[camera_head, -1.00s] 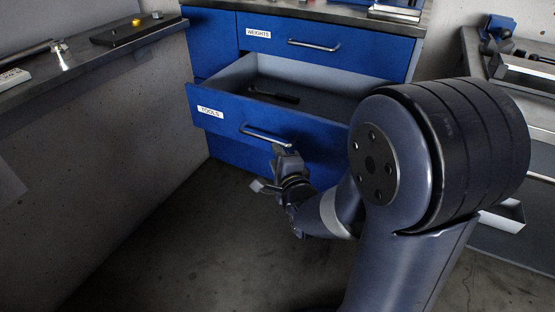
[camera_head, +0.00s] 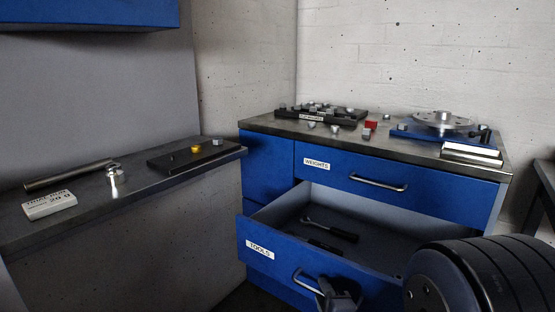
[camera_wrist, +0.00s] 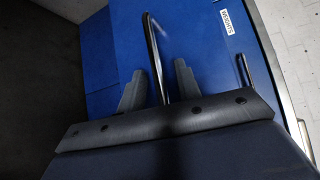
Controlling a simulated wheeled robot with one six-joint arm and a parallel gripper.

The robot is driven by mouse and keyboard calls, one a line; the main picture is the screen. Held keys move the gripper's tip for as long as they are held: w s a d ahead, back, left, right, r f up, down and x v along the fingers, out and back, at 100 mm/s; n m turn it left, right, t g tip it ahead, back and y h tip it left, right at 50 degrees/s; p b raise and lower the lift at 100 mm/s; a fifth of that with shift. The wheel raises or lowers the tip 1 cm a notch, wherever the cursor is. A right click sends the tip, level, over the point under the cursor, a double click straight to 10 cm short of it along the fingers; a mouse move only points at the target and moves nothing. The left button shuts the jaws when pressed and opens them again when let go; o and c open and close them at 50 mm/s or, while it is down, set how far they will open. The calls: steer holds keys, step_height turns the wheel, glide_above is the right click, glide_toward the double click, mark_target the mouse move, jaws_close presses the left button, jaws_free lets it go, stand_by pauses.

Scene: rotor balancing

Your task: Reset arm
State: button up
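The blue TOOLS drawer (camera_head: 300,265) stands open below the closed WEIGHTS drawer (camera_head: 345,178). A dark-handled ratchet-like tool (camera_head: 330,230) lies inside the open drawer. My gripper (camera_head: 345,292) is at the bottom edge of the head view, beside the TOOLS drawer's handle (camera_head: 308,284). In the wrist view, my gripper (camera_wrist: 160,85) has its two fingers apart, with the metal handle bar (camera_wrist: 155,55) running between them. Gaps show between the bar and the fingers. The WEIGHTS label (camera_wrist: 226,20) also shows in the wrist view.
The cabinet top holds a balancing device with a rotor disc (camera_head: 442,120), a red block (camera_head: 370,125) and a black rack (camera_head: 318,113) with metal pieces. The left bench has a white TRIM RUN 20 g plate (camera_head: 50,204), a metal rod and a black board (camera_head: 193,154).

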steer(key=shift+w, duration=0.3)
steer(key=shift+w+d, duration=0.2)
steer(key=shift+f, duration=0.1)
